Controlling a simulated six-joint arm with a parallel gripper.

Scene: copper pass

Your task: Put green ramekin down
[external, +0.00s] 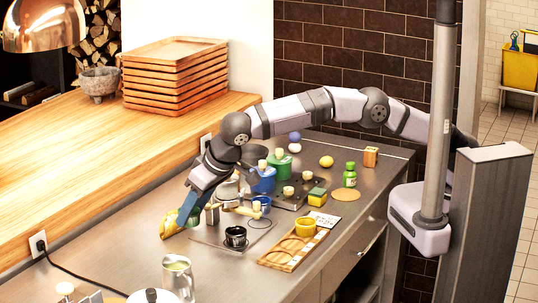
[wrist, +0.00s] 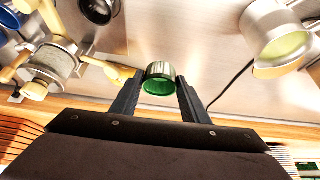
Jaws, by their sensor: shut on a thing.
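In the wrist view my gripper (wrist: 160,77) is shut on the green ramekin (wrist: 160,88). One finger is on each side of it, and its green face points toward the camera. In the external view my gripper (external: 184,215) is low over the left part of the steel counter, near the wooden ledge. The ramekin is hard to make out there, and I cannot tell whether it touches the counter. A wooden tray (external: 277,260) with round recesses lies to the right, with a yellow ramekin (external: 305,228) at its far end.
A black pot (external: 235,237) stands between my gripper and the tray. A metal pitcher (external: 178,278) with green contents stands in front; it also shows in the wrist view (wrist: 272,30). Blue (external: 262,181) and green pots (external: 279,167) stand behind.

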